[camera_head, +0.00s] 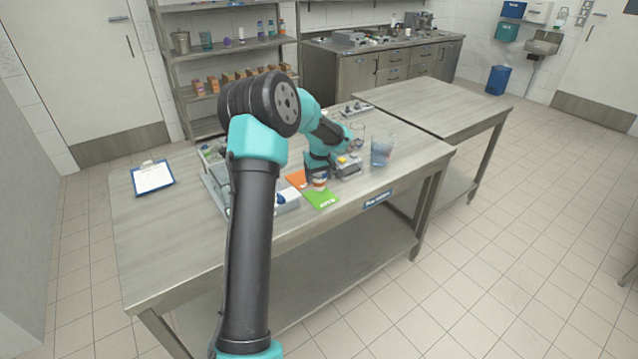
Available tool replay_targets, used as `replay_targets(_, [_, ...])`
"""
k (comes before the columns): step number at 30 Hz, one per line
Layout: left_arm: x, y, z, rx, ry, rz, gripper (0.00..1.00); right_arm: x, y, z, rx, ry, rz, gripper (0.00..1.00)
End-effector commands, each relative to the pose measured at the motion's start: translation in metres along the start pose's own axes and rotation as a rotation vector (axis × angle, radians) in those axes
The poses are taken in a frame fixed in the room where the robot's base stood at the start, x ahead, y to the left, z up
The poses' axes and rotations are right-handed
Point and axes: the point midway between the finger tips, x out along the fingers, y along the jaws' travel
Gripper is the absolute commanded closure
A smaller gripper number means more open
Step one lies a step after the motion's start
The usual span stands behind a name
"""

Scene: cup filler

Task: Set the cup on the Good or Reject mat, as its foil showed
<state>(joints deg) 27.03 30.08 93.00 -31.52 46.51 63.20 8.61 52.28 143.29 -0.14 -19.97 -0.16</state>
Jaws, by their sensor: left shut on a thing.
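My left gripper (320,176) is low over the near part of the table, pointing down, and shut on a small cup (319,185). The cup looks pale with a reddish band. It appears upright, at the far edge of the green mat (322,200), beside the orange mat (296,178). I cannot tell whether its base touches a mat. The writing on the mats is too small to read. The cup's foil cannot be made out, and the gripper hides part of the cup. My right gripper is not in view.
A clear bin with bluish contents (382,150) stands right of the gripper. A grey device (347,167) sits close beside it. A grey machine is partly hidden behind my arm. A clipboard (152,177) lies at the table's left. The table's front right is bare.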

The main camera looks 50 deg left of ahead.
Motion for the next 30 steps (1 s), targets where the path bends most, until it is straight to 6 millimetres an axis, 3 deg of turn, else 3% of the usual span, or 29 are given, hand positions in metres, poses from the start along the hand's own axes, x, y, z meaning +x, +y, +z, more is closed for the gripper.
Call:
replay_targets(14, [0.003, 0.003, -0.008, 0.0, 0.0, -0.001, 0.59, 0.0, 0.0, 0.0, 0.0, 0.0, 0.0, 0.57])
replay_targets(21, [0.034, 0.003, -0.004, 0.001, -0.001, -0.002, 0.59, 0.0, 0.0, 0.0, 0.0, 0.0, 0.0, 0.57])
replay_targets(30, [0.036, 0.003, -0.004, 0.001, 0.0, 0.0, 0.59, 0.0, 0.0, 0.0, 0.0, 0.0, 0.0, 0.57])
